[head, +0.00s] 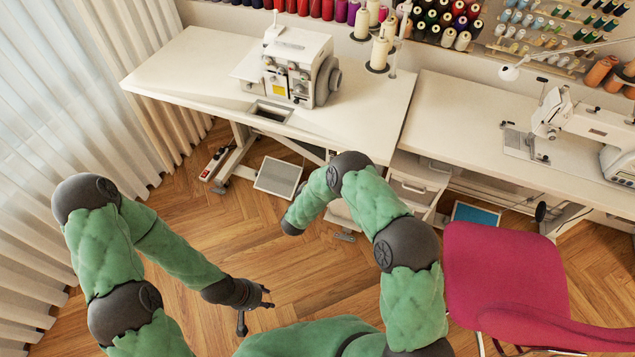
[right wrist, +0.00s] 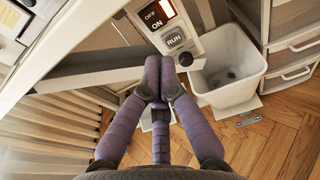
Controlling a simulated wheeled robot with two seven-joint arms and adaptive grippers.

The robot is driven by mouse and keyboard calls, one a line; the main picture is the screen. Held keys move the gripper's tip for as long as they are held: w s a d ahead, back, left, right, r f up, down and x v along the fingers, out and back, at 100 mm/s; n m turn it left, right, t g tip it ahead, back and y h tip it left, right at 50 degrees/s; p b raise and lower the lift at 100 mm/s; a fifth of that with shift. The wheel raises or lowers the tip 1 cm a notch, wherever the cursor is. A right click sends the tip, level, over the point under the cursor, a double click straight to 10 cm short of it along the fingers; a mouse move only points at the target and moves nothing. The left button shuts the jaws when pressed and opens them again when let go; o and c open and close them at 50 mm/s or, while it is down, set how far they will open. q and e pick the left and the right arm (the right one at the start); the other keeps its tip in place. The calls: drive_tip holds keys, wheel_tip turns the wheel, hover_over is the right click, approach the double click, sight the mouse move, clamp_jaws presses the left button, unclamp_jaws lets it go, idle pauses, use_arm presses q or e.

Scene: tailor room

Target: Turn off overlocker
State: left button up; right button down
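The overlocker (head: 295,72), a white machine with a grey handwheel, stands on the left white table (head: 185,75). In the right wrist view a light control panel (right wrist: 203,50) shows OFF and ON labels, a glowing orange switch (right wrist: 167,9) and a RUN button (right wrist: 174,38). My right gripper (right wrist: 165,72) is shut and empty, its purple fingertips together just below the RUN button in the picture; whether they touch the panel I cannot tell. The right fingers are hidden in the head view. My left gripper (head: 255,308) is open and empty above the floor.
A white bin (right wrist: 232,78) stands right of the panel, beside drawers (right wrist: 292,65). A grey foot pedal (head: 278,178) lies under the table. A sewing machine (head: 590,130) stands on the right table, with a pink chair (head: 505,265) before it.

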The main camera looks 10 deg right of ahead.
drive_tip(key=r+b+x, duration=0.1)
drive_tip(key=x, duration=0.6)
drive_tip(key=shift+w+d+b, duration=0.3)
drive_tip(key=shift+w+b, duration=0.1)
drive_tip(key=shift+r, duration=0.1)
